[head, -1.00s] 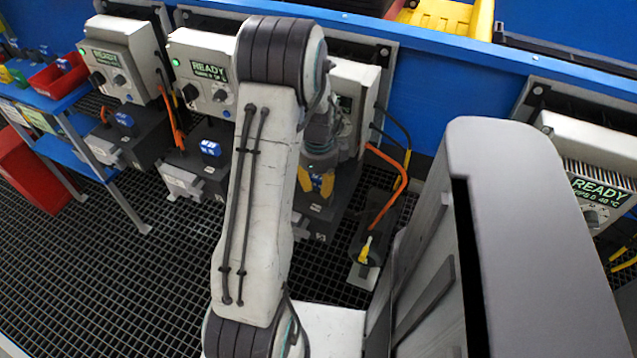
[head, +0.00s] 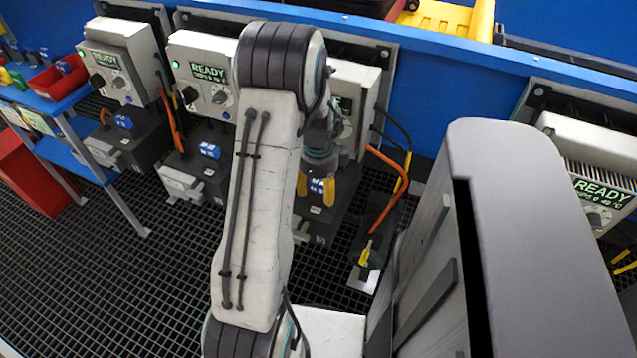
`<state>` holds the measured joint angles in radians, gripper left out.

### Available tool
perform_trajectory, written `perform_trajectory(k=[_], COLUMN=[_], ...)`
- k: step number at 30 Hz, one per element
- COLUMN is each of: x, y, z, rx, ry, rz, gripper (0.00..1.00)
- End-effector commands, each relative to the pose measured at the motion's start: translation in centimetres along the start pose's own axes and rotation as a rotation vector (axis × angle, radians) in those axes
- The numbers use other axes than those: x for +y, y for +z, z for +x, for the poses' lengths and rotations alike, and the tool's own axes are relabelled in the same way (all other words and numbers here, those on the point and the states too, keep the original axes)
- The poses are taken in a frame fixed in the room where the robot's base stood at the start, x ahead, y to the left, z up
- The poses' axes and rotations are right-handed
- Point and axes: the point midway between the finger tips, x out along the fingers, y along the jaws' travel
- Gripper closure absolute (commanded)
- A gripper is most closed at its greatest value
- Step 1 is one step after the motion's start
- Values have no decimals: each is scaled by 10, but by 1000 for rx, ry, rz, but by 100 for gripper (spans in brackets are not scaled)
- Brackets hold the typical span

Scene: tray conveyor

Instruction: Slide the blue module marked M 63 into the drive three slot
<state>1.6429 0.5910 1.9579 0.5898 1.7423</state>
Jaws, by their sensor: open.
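My gripper (head: 316,188) has yellow-orange fingers, spread open on either side of a blue module (head: 317,186) with white marking too small to read surely. This module sits at the top of the third dark drive unit (head: 318,222) from the left, below a partly hidden control box. It looks like the blue modules in the two drives to the left, but I cannot tell how deep it sits. My arm hides part of this drive. The second drive holds a blue module (head: 209,150), and the first drive holds another (head: 123,122).
A blue bench (head: 62,105) with a red bin (head: 58,76) stands at the left. An orange cable (head: 385,190) and a yellow connector (head: 365,252) lie right of the third drive. Control boxes line the blue wall (head: 430,95). Dark grating floor (head: 130,270) is clear at the lower left.

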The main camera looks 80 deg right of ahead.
Motion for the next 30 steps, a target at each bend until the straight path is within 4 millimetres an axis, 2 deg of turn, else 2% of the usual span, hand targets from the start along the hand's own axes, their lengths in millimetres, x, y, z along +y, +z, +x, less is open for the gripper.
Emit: perform_trajectory(k=[5, 15, 21, 30], x=[-1, -2, -1, 0], y=[0, 0, 0, 0], z=[-14, -71, -98, -118], rx=[-1, -1, -1, 0], ry=[-5, -6, -3, -1], rz=[0, 0, 0, 0], gripper=[46, 46, 46, 46])
